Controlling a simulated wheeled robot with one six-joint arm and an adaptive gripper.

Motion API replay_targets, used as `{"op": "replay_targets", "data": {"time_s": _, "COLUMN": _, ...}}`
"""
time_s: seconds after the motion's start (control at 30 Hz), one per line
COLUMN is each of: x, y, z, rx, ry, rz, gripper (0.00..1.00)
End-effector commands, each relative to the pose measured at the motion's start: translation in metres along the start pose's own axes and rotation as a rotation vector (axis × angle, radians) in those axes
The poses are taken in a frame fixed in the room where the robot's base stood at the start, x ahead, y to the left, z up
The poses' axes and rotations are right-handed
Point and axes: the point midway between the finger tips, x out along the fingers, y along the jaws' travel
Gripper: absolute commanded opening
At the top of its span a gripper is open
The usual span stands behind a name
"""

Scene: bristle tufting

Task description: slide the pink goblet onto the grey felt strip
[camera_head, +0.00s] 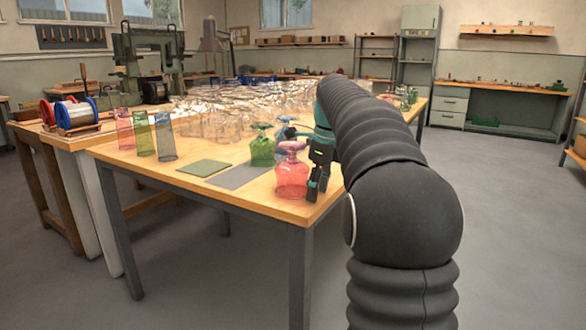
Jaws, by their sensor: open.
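The pink goblet (291,178) stands upside down near the front right corner of the wooden table, with its foot at the top. The grey felt strip (240,177) lies flat on the table to the left of the goblet, with a small gap between them. My gripper (317,188) is open and points down close to the goblet's right side. I cannot tell whether it touches the goblet. My arm hides part of the table behind it.
A green goblet (262,150) and a blue goblet (284,136) stand behind the pink one. A green mat (204,168) lies left of the strip. Tinted tumblers (165,142) stand at the left. Many clear glasses (215,118) crowd the back.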

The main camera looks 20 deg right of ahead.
Motion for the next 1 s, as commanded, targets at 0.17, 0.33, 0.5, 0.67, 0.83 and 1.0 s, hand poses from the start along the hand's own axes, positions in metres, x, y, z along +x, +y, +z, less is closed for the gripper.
{"op": "replay_targets", "data": {"time_s": 0.17, "x": 0.000, "y": 0.000, "z": 0.009, "rx": -0.001, "ry": 0.001, "rz": 0.001, "gripper": 0.50}}
{"op": "replay_targets", "data": {"time_s": 0.33, "x": 0.001, "y": 0.000, "z": 0.015, "rx": -0.001, "ry": 0.001, "rz": 0.002, "gripper": 0.50}}
{"op": "replay_targets", "data": {"time_s": 0.5, "x": 0.002, "y": 0.000, "z": 0.023, "rx": -0.001, "ry": 0.001, "rz": 0.001, "gripper": 0.50}}
{"op": "replay_targets", "data": {"time_s": 0.67, "x": 0.003, "y": 0.000, "z": 0.030, "rx": -0.001, "ry": 0.000, "rz": 0.001, "gripper": 0.50}}
{"op": "replay_targets", "data": {"time_s": 0.83, "x": 0.004, "y": 0.000, "z": 0.037, "rx": -0.001, "ry": 0.001, "rz": 0.002, "gripper": 0.50}}
{"op": "replay_targets", "data": {"time_s": 1.0, "x": 0.005, "y": 0.000, "z": 0.044, "rx": -0.001, "ry": 0.000, "rz": 0.001, "gripper": 0.50}}
